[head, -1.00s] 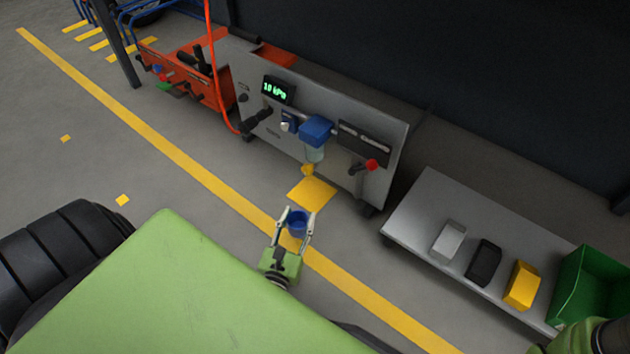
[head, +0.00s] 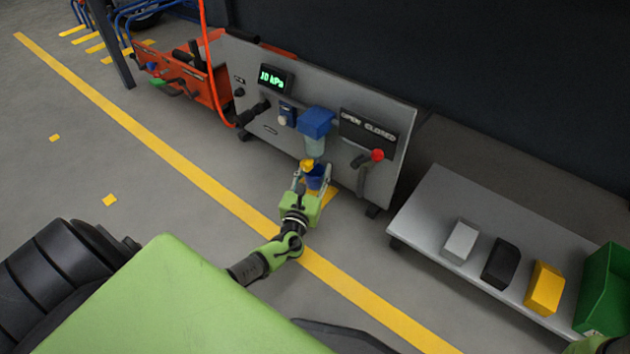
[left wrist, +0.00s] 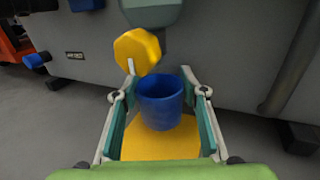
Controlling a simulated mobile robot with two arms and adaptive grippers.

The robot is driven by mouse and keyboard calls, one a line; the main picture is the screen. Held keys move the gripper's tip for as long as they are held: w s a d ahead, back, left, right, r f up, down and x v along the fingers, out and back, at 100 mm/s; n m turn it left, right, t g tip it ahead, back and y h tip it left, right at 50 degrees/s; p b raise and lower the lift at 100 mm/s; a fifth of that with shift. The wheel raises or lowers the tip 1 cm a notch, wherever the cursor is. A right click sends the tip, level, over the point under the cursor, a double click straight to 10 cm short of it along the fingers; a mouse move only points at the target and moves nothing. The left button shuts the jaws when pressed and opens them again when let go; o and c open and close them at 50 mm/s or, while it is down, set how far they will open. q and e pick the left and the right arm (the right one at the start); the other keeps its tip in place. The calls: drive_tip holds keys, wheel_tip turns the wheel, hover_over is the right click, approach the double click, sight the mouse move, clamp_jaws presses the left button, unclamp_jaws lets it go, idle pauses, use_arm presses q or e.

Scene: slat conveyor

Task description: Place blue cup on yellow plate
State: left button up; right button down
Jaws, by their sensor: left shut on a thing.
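My left gripper (head: 314,176) is shut on the blue cup (head: 318,182), in front of the grey panel. In the left wrist view the blue cup (left wrist: 161,100) stands upright between the two fingers, open top showing. The yellow plate (left wrist: 160,143) is a flat square on the floor and shows below the cup; in the head view only a sliver of the yellow plate (head: 331,193) shows beside the gripper. I cannot tell whether the cup touches the plate.
A yellow knob (left wrist: 138,50) hangs under the blue-topped filter (head: 316,123), close to the cup. A red-tipped lever (head: 377,156) juts from the panel (head: 385,185) at right. A low grey bench (head: 425,215) carries blocks and a green bin (head: 603,290).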

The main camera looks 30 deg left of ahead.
sight(313, 185)
use_arm(q)
wheel_tip(313, 185, down, 3)
drive_tip(key=shift+f+b, duration=0.1)
drive_tip(key=shift+b, duration=0.95)
drive_tip(key=shift+r, duration=0.2)
drive_tip(key=shift+f, duration=0.1)
drive_tip(key=o, duration=0.8)
drive_tip(key=shift+s+d+r+p, duration=0.15)
drive_tip(key=shift+s+r+p, duration=0.05)
drive_tip(key=shift+s+p, duration=0.25)
drive_tip(key=p+v, duration=0.4)
drive_tip(key=v, duration=0.6)
drive_tip(key=shift+s+d+p, duration=0.1)
drive_tip(key=shift+s+p, duration=0.1)
drive_tip(key=shift+p, duration=0.15)
drive_tip(key=shift+s+d, duration=0.1)
drive_tip(key=shift+s, duration=0.25)
